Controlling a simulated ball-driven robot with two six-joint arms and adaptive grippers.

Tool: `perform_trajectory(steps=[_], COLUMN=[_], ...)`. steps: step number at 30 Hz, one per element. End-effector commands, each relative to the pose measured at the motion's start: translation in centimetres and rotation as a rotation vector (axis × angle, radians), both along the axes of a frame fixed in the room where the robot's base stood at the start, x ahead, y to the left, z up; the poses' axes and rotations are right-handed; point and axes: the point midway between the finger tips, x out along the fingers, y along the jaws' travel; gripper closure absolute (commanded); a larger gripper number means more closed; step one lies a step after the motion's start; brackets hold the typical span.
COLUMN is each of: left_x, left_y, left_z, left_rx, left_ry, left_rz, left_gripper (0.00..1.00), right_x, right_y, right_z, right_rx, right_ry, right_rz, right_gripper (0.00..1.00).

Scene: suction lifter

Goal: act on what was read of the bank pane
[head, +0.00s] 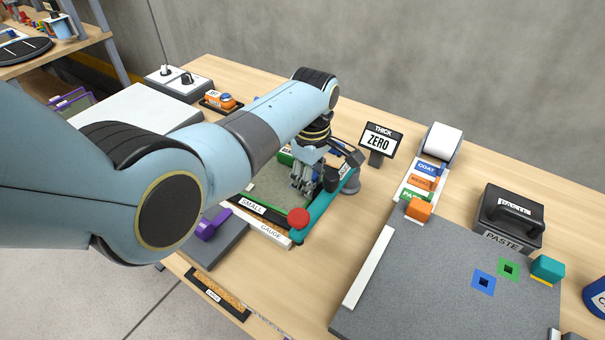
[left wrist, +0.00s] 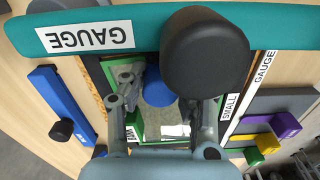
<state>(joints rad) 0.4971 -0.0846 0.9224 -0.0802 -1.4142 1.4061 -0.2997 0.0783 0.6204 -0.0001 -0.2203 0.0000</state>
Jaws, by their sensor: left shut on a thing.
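My left gripper (head: 308,185) reaches down over a green-edged pane bed (head: 262,190) marked SMALL. In the left wrist view its fingers (left wrist: 168,100) are shut, with a blue knob (left wrist: 156,88) between them; the exact contact is partly hidden. A large black rounded part (left wrist: 205,55) covers much of the right finger. A teal bar (head: 325,215) with a red knob (head: 298,218) runs along the bed; it also shows in the left wrist view (left wrist: 120,40), labelled GAUGE. A sign (head: 380,140) reads THICK ZERO. My right gripper is not in view.
A roll printer (head: 441,145) and COAT block (head: 428,168) stand right of the sign. A grey mat (head: 420,280), an orange cube (head: 419,209), a black PASTE box (head: 512,215) and a teal block (head: 547,269) are at right. A purple-handled piece (head: 212,224) lies left of the bed.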

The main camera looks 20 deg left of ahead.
Motion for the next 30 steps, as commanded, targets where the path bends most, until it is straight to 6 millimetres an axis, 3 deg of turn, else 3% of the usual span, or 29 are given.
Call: perform_trajectory(steps=[8, 30], left_x=[-0.1, 0.2], left_y=[-0.6, 4.9], left_z=[-0.1, -0.1], left_rx=[-0.011, -0.005], left_ry=[0.001, 0.001], left_rz=[0.000, 0.001], left_gripper=[0.96, 0.96], right_x=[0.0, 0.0], right_y=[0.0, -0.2], right_z=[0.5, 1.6], right_rx=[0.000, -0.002], right_ry=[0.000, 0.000], right_rz=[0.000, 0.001], right_gripper=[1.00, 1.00])
